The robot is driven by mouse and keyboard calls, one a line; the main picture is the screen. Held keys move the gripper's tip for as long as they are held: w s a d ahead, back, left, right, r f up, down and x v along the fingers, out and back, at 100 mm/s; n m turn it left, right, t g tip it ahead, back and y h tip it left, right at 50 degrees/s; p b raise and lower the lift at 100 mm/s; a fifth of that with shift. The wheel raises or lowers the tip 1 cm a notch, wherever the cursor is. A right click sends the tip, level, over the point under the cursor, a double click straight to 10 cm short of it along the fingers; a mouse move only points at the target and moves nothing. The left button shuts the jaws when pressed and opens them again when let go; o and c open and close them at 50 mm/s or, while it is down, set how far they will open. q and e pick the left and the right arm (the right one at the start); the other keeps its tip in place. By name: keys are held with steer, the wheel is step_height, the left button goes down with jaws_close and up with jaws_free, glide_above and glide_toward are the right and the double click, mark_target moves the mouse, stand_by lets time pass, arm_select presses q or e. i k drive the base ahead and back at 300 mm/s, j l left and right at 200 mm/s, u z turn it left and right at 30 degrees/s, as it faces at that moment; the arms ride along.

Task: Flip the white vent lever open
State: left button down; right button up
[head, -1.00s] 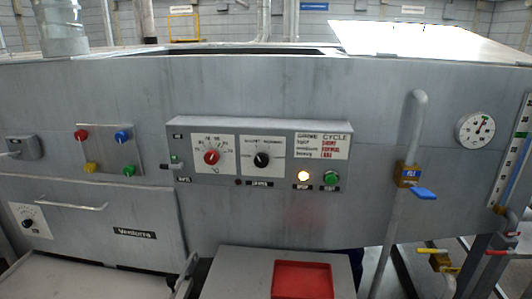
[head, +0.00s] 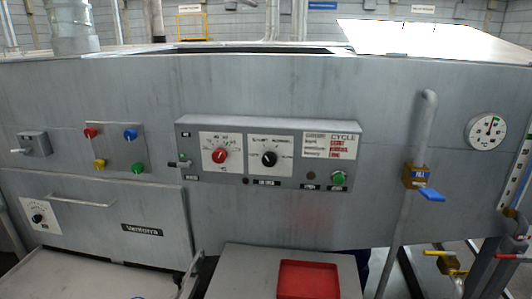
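A small grey box (head: 34,143) is on the machine front at the far left. A short pale lever (head: 21,150) sticks out of it to the left, roughly level. This may be the vent lever, but the label above it is too small to read. Another small switch (head: 183,162) with a dark tip is at the left end of the control panel (head: 268,155); its label is also unreadable. Neither of my grippers is in view.
Four-colour buttons sit on a plate (head: 117,147) beside the grey box. A drawer front with a handle (head: 80,203) is below. A red tray (head: 308,280) stands at the bottom centre. A pipe with a blue-handled valve (head: 430,194) and a gauge (head: 486,131) are at the right.

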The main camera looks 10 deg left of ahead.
mark_target(27, 151)
steer(key=i+j+u, duration=0.15)
steer(key=j, duration=0.3)
steer(key=j+u, duration=0.1)
steer(key=j, duration=0.35)
steer(key=i+j+u, duration=0.15)
steer(key=j, duration=0.3)
steer(key=i+j+u, duration=0.1)
steer(key=j, duration=0.3)
steer(key=i+j+u, duration=0.15)
steer(key=j, duration=0.25)
steer(key=i+j+u, duration=0.1)
steer(key=j, duration=0.3)
steer(key=i+j+u, duration=0.15)
steer(key=i+j, duration=0.15)
steer(key=i+j+u, duration=0.1)
steer(key=j, duration=0.3)
steer(key=i, duration=0.1)
